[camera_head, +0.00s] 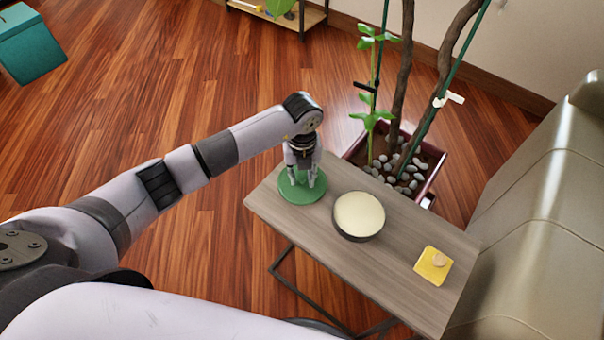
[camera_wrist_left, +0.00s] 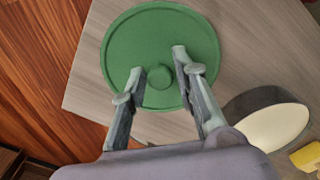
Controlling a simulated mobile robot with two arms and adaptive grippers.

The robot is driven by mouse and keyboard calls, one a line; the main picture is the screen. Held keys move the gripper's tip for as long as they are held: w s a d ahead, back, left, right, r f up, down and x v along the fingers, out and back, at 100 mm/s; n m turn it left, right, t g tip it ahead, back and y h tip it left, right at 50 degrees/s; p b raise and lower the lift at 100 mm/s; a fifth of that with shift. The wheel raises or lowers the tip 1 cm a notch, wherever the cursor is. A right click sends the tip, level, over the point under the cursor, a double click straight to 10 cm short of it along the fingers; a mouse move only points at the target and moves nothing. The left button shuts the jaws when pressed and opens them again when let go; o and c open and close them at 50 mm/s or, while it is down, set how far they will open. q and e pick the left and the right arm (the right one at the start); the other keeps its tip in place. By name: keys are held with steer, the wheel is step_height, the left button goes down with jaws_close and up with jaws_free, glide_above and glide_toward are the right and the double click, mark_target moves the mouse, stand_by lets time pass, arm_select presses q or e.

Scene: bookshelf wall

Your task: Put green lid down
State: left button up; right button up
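The round green lid (camera_head: 303,193) lies flat at the left end of the small wooden side table (camera_head: 403,262). My left gripper (camera_head: 303,180) points down right above the lid. Its fingers (camera_wrist_left: 160,72) are apart on either side of the knob, with small gaps, so the gripper looks open. My right gripper is not in view.
A round dark pot with a cream top (camera_head: 359,215) stands close to the lid on the right. A yellow square block (camera_head: 433,265) lies farther right. A planter with stones (camera_head: 430,160) stands behind the table, and a beige sofa (camera_head: 545,235) is at the right.

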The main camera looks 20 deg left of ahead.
mark_target(302, 176)
arm_select(q)
steer(key=shift+o, duration=1)
step_height(302, 176, up, 12)
steer(key=p, duration=0.9)
steer(key=shift+r+p, duration=0.2)
steer(key=shift+p, duration=0.2)
